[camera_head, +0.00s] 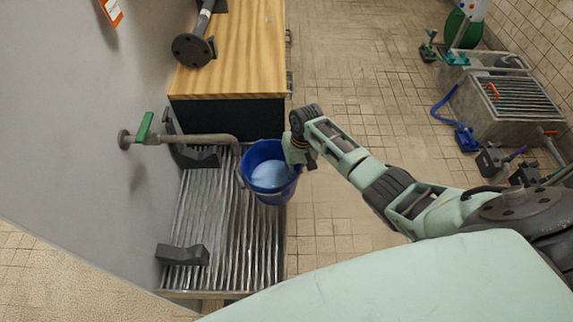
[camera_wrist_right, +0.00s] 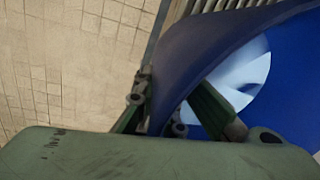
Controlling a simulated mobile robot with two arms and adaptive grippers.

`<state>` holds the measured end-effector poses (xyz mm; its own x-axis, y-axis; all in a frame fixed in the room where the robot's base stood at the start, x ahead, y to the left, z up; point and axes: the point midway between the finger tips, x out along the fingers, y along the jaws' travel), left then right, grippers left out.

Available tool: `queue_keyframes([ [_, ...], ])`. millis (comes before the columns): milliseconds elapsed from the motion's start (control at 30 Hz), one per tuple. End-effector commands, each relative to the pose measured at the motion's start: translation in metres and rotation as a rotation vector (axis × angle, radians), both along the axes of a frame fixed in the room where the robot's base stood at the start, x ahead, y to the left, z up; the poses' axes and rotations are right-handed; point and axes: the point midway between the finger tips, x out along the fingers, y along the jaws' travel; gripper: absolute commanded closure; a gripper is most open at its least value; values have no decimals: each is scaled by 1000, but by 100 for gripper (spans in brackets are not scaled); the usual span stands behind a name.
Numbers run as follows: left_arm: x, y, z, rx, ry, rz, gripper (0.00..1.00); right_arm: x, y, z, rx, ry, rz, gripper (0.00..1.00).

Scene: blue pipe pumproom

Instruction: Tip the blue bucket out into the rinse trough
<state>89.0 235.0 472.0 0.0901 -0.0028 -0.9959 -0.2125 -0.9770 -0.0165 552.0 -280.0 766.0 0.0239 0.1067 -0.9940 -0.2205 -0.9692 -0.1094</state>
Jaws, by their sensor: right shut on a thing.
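The blue bucket (camera_head: 272,197) hangs at the right edge of the rinse trough (camera_head: 222,240), a ribbed metal basin against the grey wall. The bucket looks close to upright, and pale blue liquid (camera_head: 269,174) shows inside. My right gripper (camera_head: 294,158) is shut on the bucket's right rim. In the right wrist view the gripper (camera_wrist_right: 178,108) has one finger inside the bucket (camera_wrist_right: 215,45) and one outside, with the wall between them. The bucket's underside is hidden. My left gripper is not in view.
A wall pipe with a green handle (camera_head: 145,127) reaches over the trough, its end close to the bucket's left side. A wood-topped cabinet (camera_head: 232,50) stands behind.

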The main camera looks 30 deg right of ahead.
Motion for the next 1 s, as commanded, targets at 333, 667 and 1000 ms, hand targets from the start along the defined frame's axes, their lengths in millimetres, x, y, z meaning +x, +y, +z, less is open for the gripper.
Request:
queue_keyframes([
  [333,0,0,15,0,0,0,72,1,0,11,-48,-38,0,100],
  [667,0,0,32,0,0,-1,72,0,1,24,-145,-103,1,100],
  [1000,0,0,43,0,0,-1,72,0,3,41,-266,-189,0,100],
])
